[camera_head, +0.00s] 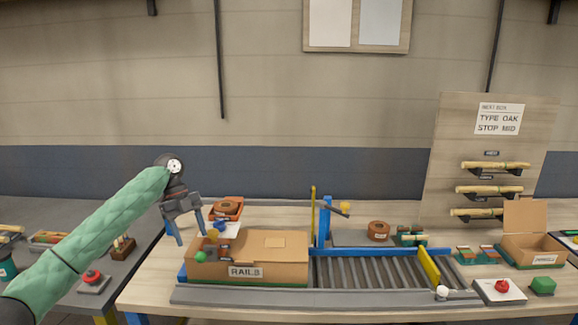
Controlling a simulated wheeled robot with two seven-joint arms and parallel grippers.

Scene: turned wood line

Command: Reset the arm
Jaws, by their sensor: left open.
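My left arm, in a green sleeve, comes in from the left in the head view. My left gripper (190,234) points down with its two fingers apart, and nothing shows between them. It is above the left end of the cardboard box marked RAILS (290,262), near its far left corner. I cannot tell whether the fingers touch anything there. My right gripper is not in view.
The RAILS box stands left of the roller conveyor (370,271), which has a yellow stop bar (429,266). A red button (502,286), a green block (543,286) and a smaller open box (530,250) are at the right. A pegboard (450,150) stands behind.

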